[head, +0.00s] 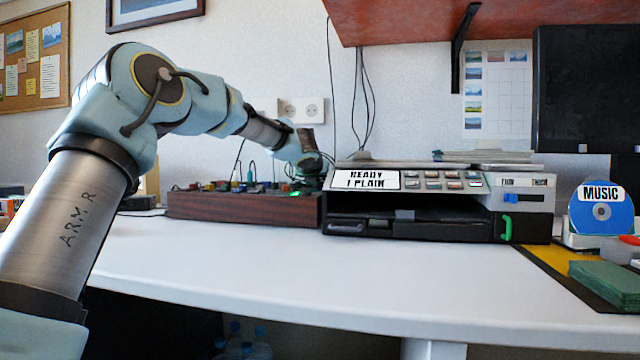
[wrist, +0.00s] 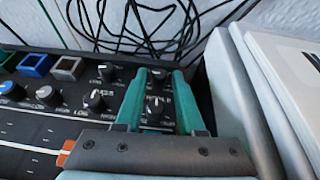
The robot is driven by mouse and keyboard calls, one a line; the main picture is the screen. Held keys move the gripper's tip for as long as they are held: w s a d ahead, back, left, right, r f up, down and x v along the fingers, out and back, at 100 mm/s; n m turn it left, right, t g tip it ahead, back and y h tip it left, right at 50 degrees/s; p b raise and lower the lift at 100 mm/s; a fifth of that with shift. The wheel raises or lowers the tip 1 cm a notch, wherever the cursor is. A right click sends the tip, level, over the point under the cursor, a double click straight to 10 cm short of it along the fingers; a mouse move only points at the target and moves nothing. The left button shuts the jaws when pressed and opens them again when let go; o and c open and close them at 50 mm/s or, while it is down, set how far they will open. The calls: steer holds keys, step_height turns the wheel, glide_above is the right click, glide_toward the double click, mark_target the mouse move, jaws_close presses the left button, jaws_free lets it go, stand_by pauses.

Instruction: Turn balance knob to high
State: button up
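The mixing console (head: 245,207) is a wood-sided box of knobs on the desk, left of the printer-like machine. My gripper (head: 308,184) is over the console's right end in the head view. In the wrist view, the two teal fingers of my gripper (wrist: 159,78) are apart. A black knob with a white mark (wrist: 155,107) sits between them, with a gap visible beside it. Another black knob (wrist: 158,76) lies just beyond it, near the fingertips. The panel lettering is too small and partly covered, so I cannot tell which knob is balance.
More knobs (wrist: 96,100) and coloured square buttons (wrist: 68,67) lie left of my fingers. Black cables (wrist: 135,25) are tangled behind the console. The printer-like machine (head: 440,205) stands close on the right. The desk front (head: 250,260) is clear.

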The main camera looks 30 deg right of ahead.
steer(key=shift+w+d+f, duration=0.2)
steer(key=shift+w+d, duration=0.15)
steer(key=shift+w, duration=0.05)
jaws_close()
